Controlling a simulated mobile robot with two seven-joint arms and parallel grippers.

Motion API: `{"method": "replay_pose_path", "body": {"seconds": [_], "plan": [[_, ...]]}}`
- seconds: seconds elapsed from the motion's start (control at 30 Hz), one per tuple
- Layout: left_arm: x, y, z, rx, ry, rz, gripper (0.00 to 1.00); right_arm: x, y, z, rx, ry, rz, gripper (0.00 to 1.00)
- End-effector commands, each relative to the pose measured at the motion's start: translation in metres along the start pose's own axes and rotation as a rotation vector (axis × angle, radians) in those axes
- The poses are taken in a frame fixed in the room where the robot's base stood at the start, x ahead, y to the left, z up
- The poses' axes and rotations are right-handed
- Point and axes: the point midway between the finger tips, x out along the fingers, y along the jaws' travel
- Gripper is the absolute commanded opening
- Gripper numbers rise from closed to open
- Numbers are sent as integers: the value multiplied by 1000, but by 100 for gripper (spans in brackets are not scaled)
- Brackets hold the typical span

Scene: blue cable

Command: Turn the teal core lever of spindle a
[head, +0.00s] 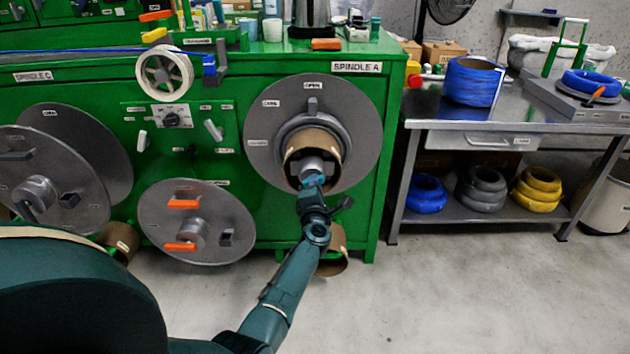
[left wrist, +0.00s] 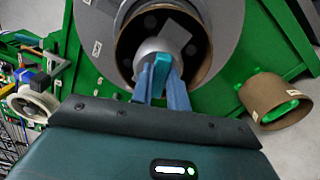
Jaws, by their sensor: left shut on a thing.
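Spindle A is a large grey disc (head: 262,138) on the green machine, under the label "SPINDLE A". A brown cardboard core (head: 333,150) sits around its hub, open toward me. Inside the core is a grey hub (head: 312,163) with the teal core lever (left wrist: 162,72) on it. My left gripper (head: 313,183) reaches into the mouth of the core. In the left wrist view its blue fingers (left wrist: 162,92) are shut on the teal lever, one on each side. The fingers hide part of the lever in the head view. My right gripper is not in view.
Another grey disc (head: 160,215) with orange handles stands low to the left, with more discs (head: 60,205) further left. A brown core (head: 338,240) shows below spindle A. A metal bench (head: 430,110) with blue cable coils (head: 474,82) stands to the right. The floor in front is clear.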

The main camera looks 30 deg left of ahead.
Motion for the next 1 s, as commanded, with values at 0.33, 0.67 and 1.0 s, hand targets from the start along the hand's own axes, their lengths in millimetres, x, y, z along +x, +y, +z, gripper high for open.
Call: {"method": "replay_pose_path", "body": {"seconds": [0.33,0.67,1.0], "plan": [[1,-1,0,243,0,0,0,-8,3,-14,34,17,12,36],[1,-2,0,345,0,1,0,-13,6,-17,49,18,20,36],[1,-3,-1,361,0,2,0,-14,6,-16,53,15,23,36]]}}
